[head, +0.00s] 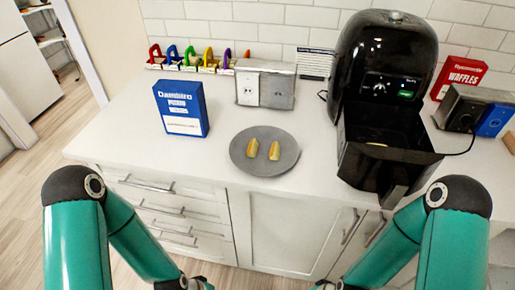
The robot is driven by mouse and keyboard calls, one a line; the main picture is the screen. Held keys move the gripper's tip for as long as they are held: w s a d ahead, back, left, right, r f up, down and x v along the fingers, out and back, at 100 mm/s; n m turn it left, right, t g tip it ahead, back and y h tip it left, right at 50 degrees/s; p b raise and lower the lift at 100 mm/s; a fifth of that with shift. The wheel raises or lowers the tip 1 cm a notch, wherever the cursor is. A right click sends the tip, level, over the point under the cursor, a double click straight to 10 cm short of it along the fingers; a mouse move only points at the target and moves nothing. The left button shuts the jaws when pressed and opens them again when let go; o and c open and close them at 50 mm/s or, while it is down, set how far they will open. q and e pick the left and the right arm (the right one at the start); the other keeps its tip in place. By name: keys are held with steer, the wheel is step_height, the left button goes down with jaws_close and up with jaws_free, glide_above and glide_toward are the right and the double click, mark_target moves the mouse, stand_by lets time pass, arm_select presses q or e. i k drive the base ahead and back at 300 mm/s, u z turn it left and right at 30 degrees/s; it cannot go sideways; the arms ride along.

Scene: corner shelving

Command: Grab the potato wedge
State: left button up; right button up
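Two yellow potato wedges lie side by side on a round grey plate (265,169) on the white counter. The left wedge (252,148) and the right wedge (275,151) are a little apart. My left gripper (197,284) and my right gripper (325,285) are at the bottom edge, below and in front of the counter, well away from the plate. Only small parts of them show, and their fingertips are cut off.
A black air fryer (382,75) with its drawer (388,166) pulled out stands right of the plate. A blue box (181,108) stands to the left. A toaster (265,84) stands behind the plate. A red waffle box (459,76) is at the back right. The counter's front strip is clear.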

mark_target(253, 147)
steer(key=z, duration=0.1)
steer(key=k, duration=1.35)
steer(key=u, duration=0.4)
steer(key=i, duration=1)
steer(key=z, duration=0.05)
